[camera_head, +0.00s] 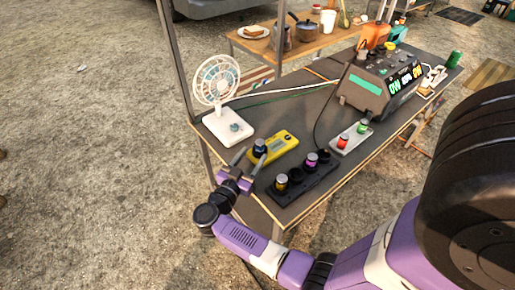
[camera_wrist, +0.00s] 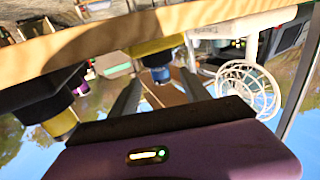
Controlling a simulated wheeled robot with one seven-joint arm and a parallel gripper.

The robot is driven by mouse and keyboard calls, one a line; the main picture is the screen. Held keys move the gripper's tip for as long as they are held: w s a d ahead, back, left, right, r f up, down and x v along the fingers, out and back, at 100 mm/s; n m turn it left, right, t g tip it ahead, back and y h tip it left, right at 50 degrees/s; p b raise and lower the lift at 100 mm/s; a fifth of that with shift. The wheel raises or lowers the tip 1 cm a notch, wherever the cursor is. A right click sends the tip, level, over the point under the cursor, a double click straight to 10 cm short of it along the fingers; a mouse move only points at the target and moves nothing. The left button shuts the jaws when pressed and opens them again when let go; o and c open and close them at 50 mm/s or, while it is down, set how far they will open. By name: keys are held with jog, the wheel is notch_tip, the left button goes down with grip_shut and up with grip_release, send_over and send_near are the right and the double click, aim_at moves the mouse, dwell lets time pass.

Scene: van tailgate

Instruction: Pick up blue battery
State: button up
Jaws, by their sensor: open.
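The blue battery (camera_head: 260,146) is a short dark-blue cylinder, upright at the near end of a yellow device (camera_head: 281,146) on the dark table. In the wrist view, which looks upside down, the blue battery (camera_wrist: 161,75) shows between my two fingers, below the yellow body (camera_wrist: 158,46). My gripper (camera_head: 250,160) is open and empty at the table's near left edge. Its fingers point towards the battery, one on each side in the picture. I cannot tell whether they touch it.
A black holder (camera_head: 303,185) with a yellow battery (camera_head: 281,184) and a purple battery (camera_head: 311,160) stands close right of my gripper. A white fan (camera_head: 235,130) stands behind left. A power station (camera_head: 380,85) stands farther back.

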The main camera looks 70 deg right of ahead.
aim_at(257, 148)
jog(key=d, duration=0.6)
jog(key=shift+s+r, duration=0.15)
jog(key=shift+s, duration=0.2)
jog(key=shift+c, duration=0.4)
grip_shut()
